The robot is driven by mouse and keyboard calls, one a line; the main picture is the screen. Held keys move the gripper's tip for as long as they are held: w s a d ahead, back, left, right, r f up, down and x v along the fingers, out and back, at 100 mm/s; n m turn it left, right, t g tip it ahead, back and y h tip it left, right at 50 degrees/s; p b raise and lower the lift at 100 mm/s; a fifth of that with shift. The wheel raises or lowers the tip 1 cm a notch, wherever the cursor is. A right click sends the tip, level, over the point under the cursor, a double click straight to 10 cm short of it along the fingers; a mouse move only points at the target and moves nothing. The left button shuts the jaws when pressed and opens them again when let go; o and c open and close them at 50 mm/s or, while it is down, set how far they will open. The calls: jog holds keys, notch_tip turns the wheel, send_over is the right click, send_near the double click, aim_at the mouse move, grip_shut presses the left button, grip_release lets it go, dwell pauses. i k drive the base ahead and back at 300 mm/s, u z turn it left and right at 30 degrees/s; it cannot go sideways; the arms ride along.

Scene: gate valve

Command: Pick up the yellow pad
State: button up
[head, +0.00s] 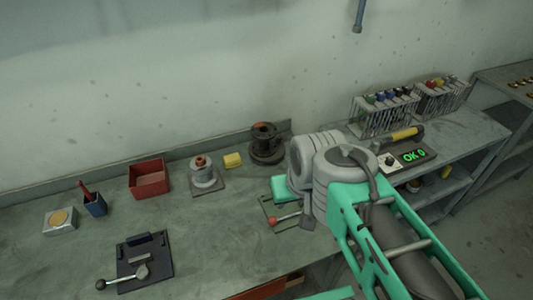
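The yellow pad (233,160) is a small yellow block lying on the grey-green workbench (205,235), near its back edge. It sits between a grey round part with an orange-brown top (203,170) and a dark flanged part (265,143). Nothing covers it. My arm comes in from the lower right, and its grey wrist joints stand to the right of the pad, apart from it. A green piece that looks like part of my gripper (285,190) shows left of the wrist. The fingertips cannot be made out, and no held object shows.
A red open box (149,179), a blue cup (95,204) and a pale block with a tan disc (60,220) stand at left. A dark plate with a lever (144,262) lies in front. A red-knobbed lever (272,222) is near my wrist. Racks (386,112) stand at right.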

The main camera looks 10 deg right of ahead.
aim_at(233, 160)
jog(key=z, duration=0.1)
jog(key=k, duration=0.95)
jog(key=u, duration=0.95)
jog(key=i, duration=0.95)
jog(key=z, duration=0.05)
